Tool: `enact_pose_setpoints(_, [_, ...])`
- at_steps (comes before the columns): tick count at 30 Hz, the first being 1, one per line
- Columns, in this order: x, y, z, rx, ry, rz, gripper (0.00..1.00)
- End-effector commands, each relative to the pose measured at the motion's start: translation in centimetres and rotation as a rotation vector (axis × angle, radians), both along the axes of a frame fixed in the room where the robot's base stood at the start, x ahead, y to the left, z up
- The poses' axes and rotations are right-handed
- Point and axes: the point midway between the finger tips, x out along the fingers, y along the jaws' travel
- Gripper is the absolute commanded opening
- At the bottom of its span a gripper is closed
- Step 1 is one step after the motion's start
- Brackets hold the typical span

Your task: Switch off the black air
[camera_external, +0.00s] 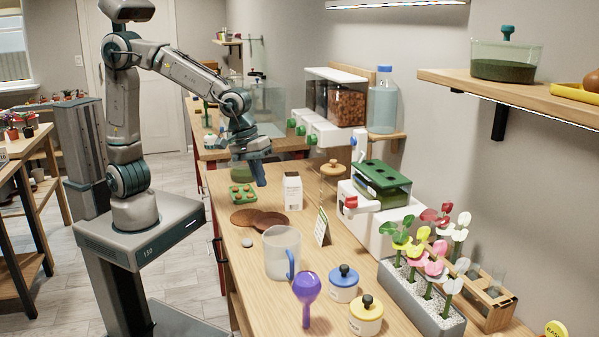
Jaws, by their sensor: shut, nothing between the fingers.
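I cannot pick out a black air device or its switch for certain. A small dark object (257,76) stands by the glass tank at the far end, too small to identify. My gripper (260,184) points down above the wooden counter, shut and empty. It is close to a green tray with small orange-brown pieces (243,194) and left of a white bottle (292,191). I cannot tell whether it touches anything.
Dispensers (336,100) and a planter of colourful flowers (424,298) line the wall. A shelf (520,98) juts out at upper right.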

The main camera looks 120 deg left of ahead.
Motion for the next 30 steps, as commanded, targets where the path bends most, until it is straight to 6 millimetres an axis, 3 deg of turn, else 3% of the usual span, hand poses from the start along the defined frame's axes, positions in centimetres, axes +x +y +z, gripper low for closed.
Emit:
enact_pose_setpoints(9, [6.4,5.3,-1.1,-0.016,-0.066,0.526,0.0])
enact_pose_setpoints(15, [9.1,7.6,-1.3,-0.015,-0.13,0.759,0.0])
enact_pose_setpoints(21, [10.2,8.5,-1.3,-0.015,-0.166,0.859,0.0])
enact_pose_setpoints(30, [10.3,8.7,-1.2,-0.016,-0.171,0.871,0.0])
